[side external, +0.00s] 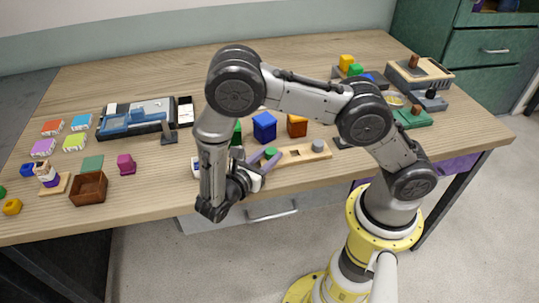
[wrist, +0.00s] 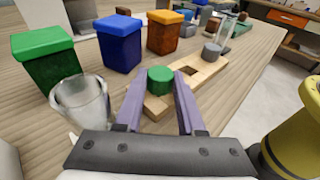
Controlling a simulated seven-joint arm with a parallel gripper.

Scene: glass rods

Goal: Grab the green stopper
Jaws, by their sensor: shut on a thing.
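The green stopper (wrist: 160,80) is a short green cylinder at the near end of a wooden rack. It also shows in the side view (side external: 270,153). My gripper (wrist: 159,88) has its two purple fingers on either side of it, shut on it. In the side view, my gripper (side external: 265,161) reaches in low from the left. The wooden rack (wrist: 203,74) has a square hole and a grey stopper (wrist: 212,51) at its far end. I cannot tell whether the green stopper still touches the rack.
A clear glass beaker (wrist: 80,103) stands close left of my gripper. Green (wrist: 45,58), blue (wrist: 120,42) and orange-topped (wrist: 163,31) boxes stand behind it. A clear glass tube (wrist: 226,34) is by the grey stopper. The table's front edge is near on the right.

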